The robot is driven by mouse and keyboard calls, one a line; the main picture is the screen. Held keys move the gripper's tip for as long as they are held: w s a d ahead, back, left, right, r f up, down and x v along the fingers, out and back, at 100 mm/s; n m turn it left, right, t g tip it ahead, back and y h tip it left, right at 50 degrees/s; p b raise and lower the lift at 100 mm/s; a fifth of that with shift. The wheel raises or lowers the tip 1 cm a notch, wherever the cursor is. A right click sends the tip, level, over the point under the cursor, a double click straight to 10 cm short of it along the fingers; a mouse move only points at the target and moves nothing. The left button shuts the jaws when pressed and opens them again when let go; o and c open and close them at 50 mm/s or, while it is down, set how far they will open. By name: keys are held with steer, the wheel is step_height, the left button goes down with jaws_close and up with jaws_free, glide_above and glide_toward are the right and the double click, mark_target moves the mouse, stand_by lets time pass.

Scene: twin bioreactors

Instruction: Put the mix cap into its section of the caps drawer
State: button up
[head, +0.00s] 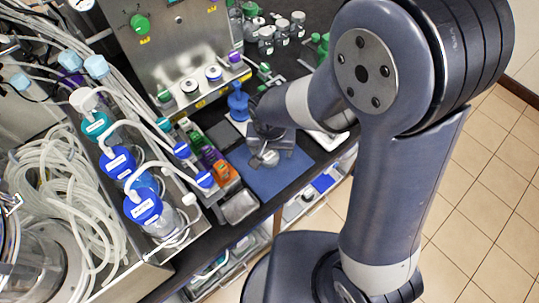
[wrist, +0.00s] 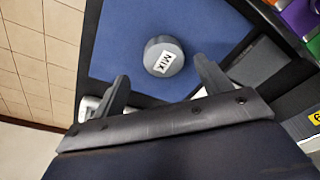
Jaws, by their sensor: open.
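The mix cap (wrist: 163,57) is a round grey cap with a white label reading MIX. It lies label up on the blue mat (wrist: 115,40), which also shows in the head view (head: 285,178). My gripper (wrist: 161,69) is open and empty, its two fingers apart on the near side of the cap, one to each side. In the head view my gripper (head: 264,143) hangs over the mat and a small grey round shape, likely the cap (head: 269,157), shows under it. Open drawers (head: 322,184) show below the bench edge; I cannot tell which section is for the mix cap.
Left of the mat is a rack of coloured blocks (head: 212,158) and a dark tray (head: 239,206). Blue-capped bottles (head: 143,205) and tubing (head: 60,175) fill the left. A blue knobbed object (head: 238,103) stands behind the mat. The tiled floor (head: 480,190) at right is clear.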

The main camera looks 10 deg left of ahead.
mark_target(269, 156)
steer(key=shift+w+a+f+p, duration=0.15)
steer(key=shift+f+p, duration=0.05)
steer(key=shift+f, duration=0.85)
steer(key=shift+w+a+f+p, duration=0.15)
steer(key=shift+f, duration=0.85)
steer(key=c, duration=1.1)
